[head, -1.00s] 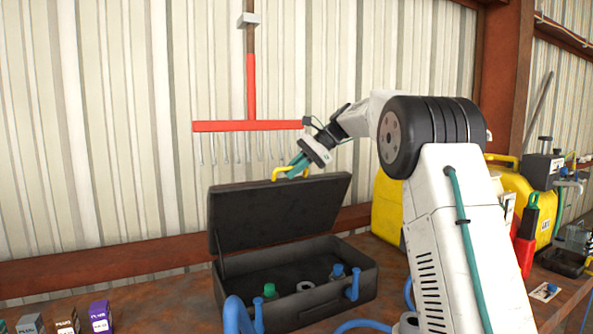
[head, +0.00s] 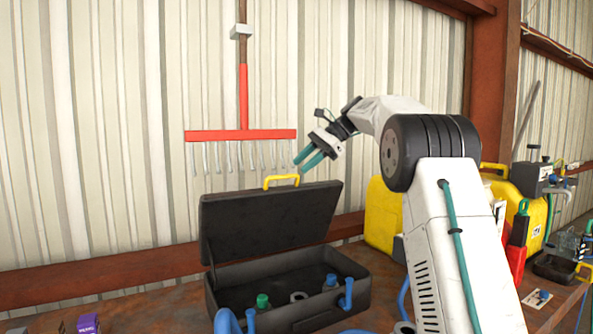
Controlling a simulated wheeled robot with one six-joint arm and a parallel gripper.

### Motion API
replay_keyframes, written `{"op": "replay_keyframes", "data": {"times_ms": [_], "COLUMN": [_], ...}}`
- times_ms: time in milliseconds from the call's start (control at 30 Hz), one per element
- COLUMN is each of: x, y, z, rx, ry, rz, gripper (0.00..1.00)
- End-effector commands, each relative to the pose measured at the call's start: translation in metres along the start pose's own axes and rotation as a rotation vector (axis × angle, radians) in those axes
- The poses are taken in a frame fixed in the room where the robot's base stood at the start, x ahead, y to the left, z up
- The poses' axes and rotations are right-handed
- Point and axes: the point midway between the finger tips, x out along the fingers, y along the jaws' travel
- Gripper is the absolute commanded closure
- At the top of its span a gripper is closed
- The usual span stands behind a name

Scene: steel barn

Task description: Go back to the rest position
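My gripper (head: 306,160) is in the head view, up in the air above the yellow handle (head: 281,181) of the black case's raised lid. Its two teal fingers point down and left with a gap between them. Nothing shows between them, and they look clear of the handle. My arm reaches up from the lower right and bends down toward the case. The black case (head: 355,298) stands open on the bench, its lid tilted back.
Inside the case are a green-topped item (head: 263,301), a pale ring (head: 299,296) and a blue-topped item (head: 332,281). A red rake (head: 240,134) hangs on the wall behind. Yellow canisters (head: 383,215) stand right of the case. Small boxes (head: 88,324) sit at the lower left.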

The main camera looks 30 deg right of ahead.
Motion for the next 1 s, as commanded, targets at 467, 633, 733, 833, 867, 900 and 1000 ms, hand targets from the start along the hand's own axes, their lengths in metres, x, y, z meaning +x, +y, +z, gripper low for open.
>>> {"op": "replay_keyframes", "data": {"times_ms": [467, 633, 733, 833, 867, 900, 1000], "x": [-0.003, 0.001, 0.008, 0.022, 0.027, 0.033, 0.048], "y": [0.0, 0.005, 0.019, 0.048, 0.059, 0.075, 0.119], "z": [0.0, 0.008, 0.031, 0.061, 0.07, 0.083, 0.108], "rx": [0.0, -0.018, -0.07, -0.161, -0.194, -0.24, -0.357], "ry": [0.0, 0.011, 0.043, 0.095, 0.114, 0.138, 0.194], "rz": [0.001, 0.009, 0.035, 0.081, 0.098, 0.122, 0.186], "gripper": [0.66, 0.66, 0.66, 0.66, 0.66, 0.66, 0.66]}}
